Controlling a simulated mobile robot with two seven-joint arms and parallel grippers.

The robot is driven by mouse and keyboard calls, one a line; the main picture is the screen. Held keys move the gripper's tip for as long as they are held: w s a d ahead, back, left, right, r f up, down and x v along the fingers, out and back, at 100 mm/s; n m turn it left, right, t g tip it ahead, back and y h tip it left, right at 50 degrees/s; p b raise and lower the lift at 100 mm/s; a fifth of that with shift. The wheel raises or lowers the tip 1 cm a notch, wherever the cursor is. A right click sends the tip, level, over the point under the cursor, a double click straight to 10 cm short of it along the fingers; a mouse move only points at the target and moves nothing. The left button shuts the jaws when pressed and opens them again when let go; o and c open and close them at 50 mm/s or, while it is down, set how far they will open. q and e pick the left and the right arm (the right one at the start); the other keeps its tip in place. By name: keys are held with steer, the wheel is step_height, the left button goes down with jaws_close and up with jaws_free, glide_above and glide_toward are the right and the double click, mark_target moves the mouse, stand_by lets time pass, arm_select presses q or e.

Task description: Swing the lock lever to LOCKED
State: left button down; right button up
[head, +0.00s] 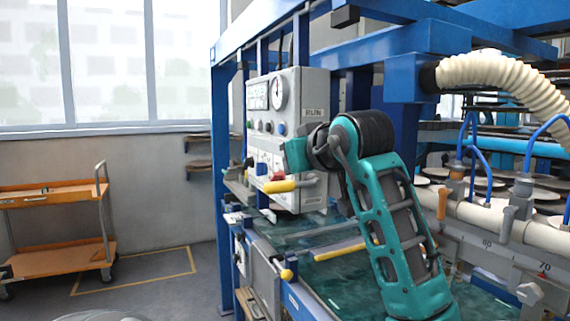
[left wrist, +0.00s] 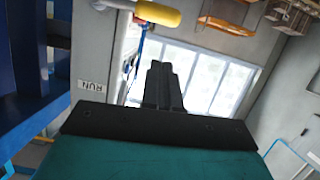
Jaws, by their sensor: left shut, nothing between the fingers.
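The lever with the yellow grip (head: 282,186) sticks out low on the front of the grey control box (head: 312,112), below its gauge and buttons. I cannot read any LOCKED marking. The yellow grip (left wrist: 158,12) is also at the top edge of the left wrist view, with its metal arm to the left. My left gripper (left wrist: 163,86) is shut and empty, and a gap shows between its fingertips and the grip. In the head view its teal hand is just above the lever, in front of the box; its fingers cannot be made out there. My right gripper is not in view.
A RUN label (head: 314,113) is on the box. A second yellow-tipped lever (head: 288,274) is lower down. Blue frame posts and a cream hose (head: 500,78) stand at right. An orange cart (head: 60,195) stands left, with open floor between.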

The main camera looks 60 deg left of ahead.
arm_select(q)
steer(key=v, duration=0.5)
stand_by(0.6)
